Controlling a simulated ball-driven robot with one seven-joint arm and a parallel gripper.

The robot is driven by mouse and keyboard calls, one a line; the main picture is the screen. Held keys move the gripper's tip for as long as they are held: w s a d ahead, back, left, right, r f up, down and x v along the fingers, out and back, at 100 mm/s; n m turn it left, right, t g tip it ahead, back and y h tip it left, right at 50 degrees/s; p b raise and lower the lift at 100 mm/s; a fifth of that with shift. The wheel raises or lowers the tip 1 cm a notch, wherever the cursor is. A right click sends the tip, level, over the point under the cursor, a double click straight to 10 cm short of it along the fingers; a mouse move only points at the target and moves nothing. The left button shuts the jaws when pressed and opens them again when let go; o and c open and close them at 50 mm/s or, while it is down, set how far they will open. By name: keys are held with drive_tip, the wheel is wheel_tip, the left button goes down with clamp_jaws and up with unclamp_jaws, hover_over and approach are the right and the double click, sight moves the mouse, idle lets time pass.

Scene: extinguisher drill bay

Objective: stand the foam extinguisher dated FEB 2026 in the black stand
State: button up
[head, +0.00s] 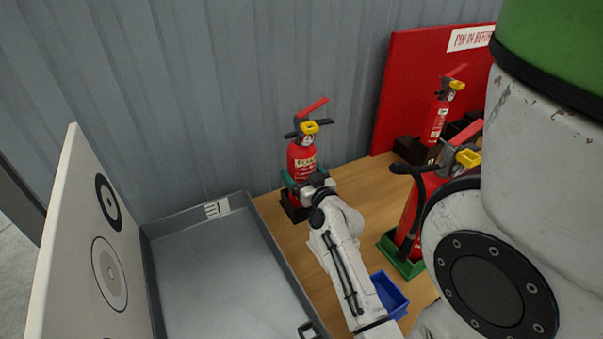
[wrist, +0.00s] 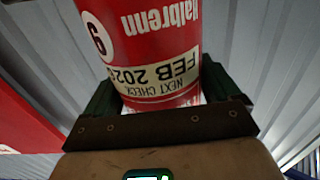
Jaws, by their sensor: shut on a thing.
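A red extinguisher (head: 300,154) with a black and red handle and yellow tag stands upright against the back wall. Its label, upside down in the wrist view (wrist: 160,75), reads NEXT CHECK FEB 202 and a last digit that is hard to read. My gripper (head: 310,184) is shut around its lower body, with a green finger on each side in the wrist view. A dark stand (head: 292,209) shows directly under the extinguisher. My gripper hides much of the base, so I cannot tell whether it is fully seated.
A large extinguisher (head: 408,212) stands in a green stand (head: 403,262) to the right. Another (head: 437,118) stands in a dark stand (head: 414,152) by the red board (head: 405,85). A blue bin (head: 390,292) is beside my arm. A grey tray (head: 225,270) lies left.

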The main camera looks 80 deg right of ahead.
sight(310, 150)
drive_tip(key=shift+r, duration=0.35)
drive_tip(key=o, duration=1.2)
drive_tip(key=shift+o, duration=0.7)
drive_tip(key=shift+f, duration=0.55)
wheel_tip(310, 150, up, 4)
drive_tip(key=shift+p, duration=0.45)
drive_tip(key=s+a+r, duration=0.1)
drive_tip(key=r, duration=0.1)
drive_tip(key=s+a+r, duration=0.2)
drive_tip(key=r, duration=0.1)
drive_tip(key=shift+s+a+r, duration=0.1)
drive_tip(key=shift+s+r, duration=0.25)
drive_tip(key=shift+s, duration=0.05)
drive_tip(key=s+a+r+b, duration=0.1)
drive_tip(key=s+a+r, duration=0.3)
drive_tip(key=s, duration=0.3)
drive_tip(key=shift+a, duration=0.9)
